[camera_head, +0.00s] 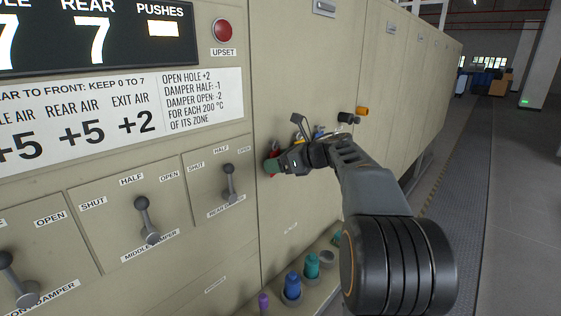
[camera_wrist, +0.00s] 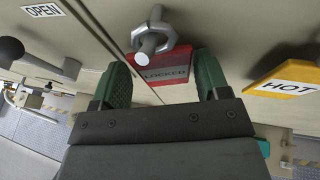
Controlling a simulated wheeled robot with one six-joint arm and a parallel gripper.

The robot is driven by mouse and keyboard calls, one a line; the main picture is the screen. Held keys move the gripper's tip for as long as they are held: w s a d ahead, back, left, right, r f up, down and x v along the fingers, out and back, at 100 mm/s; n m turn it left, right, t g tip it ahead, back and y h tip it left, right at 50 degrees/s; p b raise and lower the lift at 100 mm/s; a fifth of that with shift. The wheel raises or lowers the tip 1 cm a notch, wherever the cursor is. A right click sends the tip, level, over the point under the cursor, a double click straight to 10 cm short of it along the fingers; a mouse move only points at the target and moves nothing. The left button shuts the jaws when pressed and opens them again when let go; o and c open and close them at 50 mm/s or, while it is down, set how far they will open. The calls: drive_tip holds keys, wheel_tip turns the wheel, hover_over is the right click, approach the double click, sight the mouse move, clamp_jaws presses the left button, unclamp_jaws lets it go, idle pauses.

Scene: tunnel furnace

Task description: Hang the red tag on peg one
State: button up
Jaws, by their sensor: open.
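The red tag (camera_wrist: 165,76), with lettering that looks like "LOCKED", shows between and beyond my fingers in the wrist view. Its grey metal ring (camera_wrist: 162,28) is around a pale round-ended peg (camera_wrist: 148,43). The peg's number is not readable. My gripper (camera_wrist: 162,78) is open, with one green finger on each side of the tag and a gap to it on both sides. In the head view my gripper (camera_head: 273,165) is close to the cream panel, right of the rear damper lever. A little red of the tag (camera_head: 275,148) shows above the fingertip; the arm hides the rest.
A yellow "HOT" tag (camera_wrist: 287,84) is to the right in the wrist view. Damper levers (camera_head: 229,182) stick out from the panel on the left. Below, a ledge holds blue (camera_head: 292,285) and teal (camera_head: 312,265) pieces. An aisle (camera_head: 485,210) runs free on the right.

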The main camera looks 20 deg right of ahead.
drive_tip(key=b+v, duration=0.4)
drive_tip(key=v, duration=1)
drive_tip(key=w+d+r+m+t+h, duration=0.1)
drive_tip(key=w+d+m+t+h, duration=0.3)
drive_tip(key=m, duration=0.5)
drive_tip(key=w+d+r+m+t+h, duration=0.1)
drive_tip(key=d+m+t+h, duration=0.4)
drive_tip(key=m, duration=0.3)
drive_tip(key=s+d+f+m+g+h, duration=0.2)
drive_tip(key=d+f+m+g+h, duration=0.35)
drive_tip(key=m, duration=0.75)
drive_tip(key=s+a+f+m+g+y, duration=0.1)
drive_tip(key=s+a+f+m+g, duration=0.3)
drive_tip(key=s+a+f+m, duration=0.35)
drive_tip(key=s+a+f+m+g, duration=0.45)
drive_tip(key=a+f+m, duration=0.4)
drive_tip(key=f, duration=0.25)
drive_tip(key=s+a+f+n+y, duration=0.1)
drive_tip(key=s+a+f+y, duration=0.1)
drive_tip(key=a, duration=0.5)
drive_tip(key=s+a+f+n+g+y, duration=0.1)
drive_tip(key=s+a, duration=0.3)
drive_tip(key=a, duration=0.4)
drive_tip(key=shift+s+a+f+y, duration=0.3)
drive_tip(key=shift+f+y, duration=0.3)
drive_tip(key=shift+y, duration=0.25)
